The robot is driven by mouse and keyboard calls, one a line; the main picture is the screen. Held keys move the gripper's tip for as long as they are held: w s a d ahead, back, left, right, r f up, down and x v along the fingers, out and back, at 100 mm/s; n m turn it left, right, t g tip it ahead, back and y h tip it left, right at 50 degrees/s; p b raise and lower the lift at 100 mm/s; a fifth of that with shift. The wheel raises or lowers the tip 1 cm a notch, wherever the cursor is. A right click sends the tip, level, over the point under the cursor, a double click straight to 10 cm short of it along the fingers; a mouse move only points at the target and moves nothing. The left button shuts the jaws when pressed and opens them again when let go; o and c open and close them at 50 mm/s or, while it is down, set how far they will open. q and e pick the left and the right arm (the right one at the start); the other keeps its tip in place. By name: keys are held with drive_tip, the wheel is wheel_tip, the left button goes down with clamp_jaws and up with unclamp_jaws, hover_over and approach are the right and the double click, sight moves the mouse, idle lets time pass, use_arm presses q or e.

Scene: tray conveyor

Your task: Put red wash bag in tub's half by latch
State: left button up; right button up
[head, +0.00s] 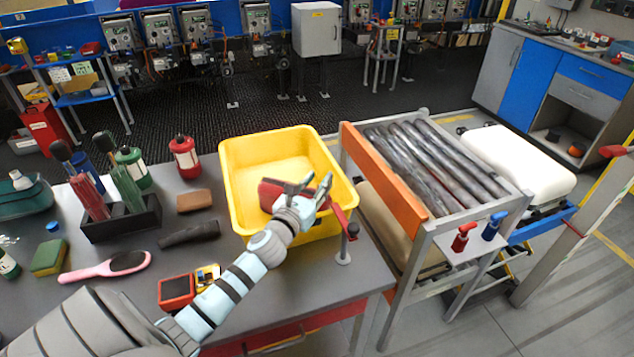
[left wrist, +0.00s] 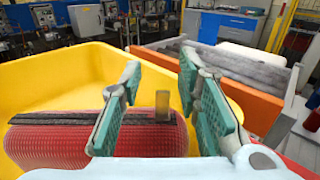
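The yellow tub (head: 235,180) stands on the grey table in the head view; its wall also shows in the left wrist view (left wrist: 60,72). The red wash bag (head: 268,193) lies inside the tub, toward its near side. In the left wrist view the bag (left wrist: 60,146) is ribbed red with a dark zip strip and a small tan tab. My left gripper (head: 311,187) is over the bag. Its green-padded fingers (left wrist: 160,95) are apart, above the bag, with the tab showing between them. My right gripper is out of view.
A roller rack with an orange side board (head: 380,180) stands right of the tub. Left on the table are a red bottle (head: 184,158), a black holder (head: 122,222), a brown block (head: 193,201), a dark case (head: 188,234) and a pink hairbrush (head: 105,268).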

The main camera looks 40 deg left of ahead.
use_arm(q)
drive_tip(key=shift+r, duration=0.15)
drive_tip(key=shift+r+p, duration=0.45)
drive_tip(key=shift+r, duration=0.05)
drive_tip(key=s+d+b, duration=0.2)
drive_tip(key=s, duration=0.9)
drive_tip(key=shift+s, duration=0.4)
